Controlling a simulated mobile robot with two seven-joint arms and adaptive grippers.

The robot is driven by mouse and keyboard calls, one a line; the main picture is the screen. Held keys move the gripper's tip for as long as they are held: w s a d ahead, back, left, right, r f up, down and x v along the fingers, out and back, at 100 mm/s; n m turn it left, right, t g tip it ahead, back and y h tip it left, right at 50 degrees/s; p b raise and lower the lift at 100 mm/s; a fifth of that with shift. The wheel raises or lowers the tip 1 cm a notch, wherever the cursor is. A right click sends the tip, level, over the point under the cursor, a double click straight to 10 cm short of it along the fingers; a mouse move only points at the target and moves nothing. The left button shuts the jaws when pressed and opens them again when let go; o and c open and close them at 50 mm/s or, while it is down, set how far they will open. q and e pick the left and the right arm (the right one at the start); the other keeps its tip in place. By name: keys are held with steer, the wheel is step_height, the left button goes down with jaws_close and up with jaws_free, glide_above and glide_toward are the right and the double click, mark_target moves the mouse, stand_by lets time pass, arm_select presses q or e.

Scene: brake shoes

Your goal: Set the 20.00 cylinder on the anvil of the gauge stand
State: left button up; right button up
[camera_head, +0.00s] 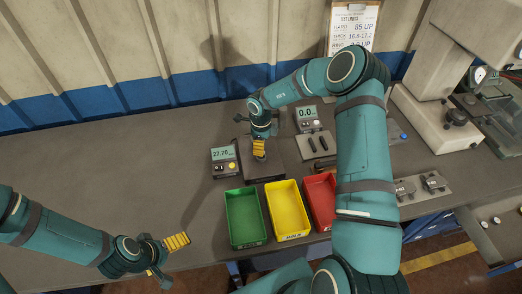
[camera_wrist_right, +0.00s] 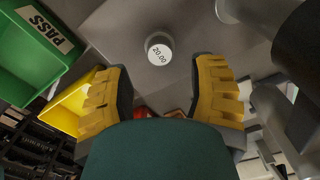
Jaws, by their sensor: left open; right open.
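The 20.00 cylinder (camera_wrist_right: 158,48) stands upright on a grey surface in the right wrist view, its pale top marked 20.00. My right gripper (camera_wrist_right: 160,75) is open, with its yellow-padded fingers on either side of the view and the cylinder beyond the gap between the tips. In the head view my right gripper (camera_head: 259,148) is above a dark grey block (camera_head: 277,171) and largely hides the cylinder. My left gripper (camera_head: 168,256) is open and empty, low over the table's front left. I cannot clearly make out the gauge stand's anvil.
A readout (camera_head: 224,160) showing 27.76 stands left of the block; another readout (camera_head: 307,117) stands behind it. Green (camera_head: 233,236), yellow (camera_head: 293,232) and red (camera_head: 316,190) bins line the front. A large pale machine (camera_head: 425,105) stands right. The table's left is clear.

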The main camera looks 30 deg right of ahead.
step_height(320, 180, up, 7)
steer(key=s+a+f+n+t, duration=0.1)
steer(key=s+a+f+n, duration=0.1)
steer(key=n, duration=0.2)
steer(key=s+a+f+n+t+h, duration=0.1)
steer(key=s+a+f+n+t, duration=0.1)
steer(key=n, duration=0.2)
steer(key=s+a+f+n+t, duration=0.2)
steer(key=a+n, duration=0.1)
steer(key=n, duration=0.2)
steer(key=shift+f, duration=0.3)
steer(key=s+a+f+n+g+y, duration=0.1)
steer(key=s+a+n+y, duration=0.1)
steer(key=s+a+n, duration=0.3)
steer(key=s+a+n+g+y, duration=0.1)
steer(key=s+a+n+y, duration=0.2)
steer(key=s, duration=0.9)
steer(key=a+n, duration=0.2)
steer(key=a, duration=0.1)
steer(key=shift+f+g, duration=0.35)
steer(key=shift+g, duration=0.05)
steer(key=shift+s, duration=0.1)
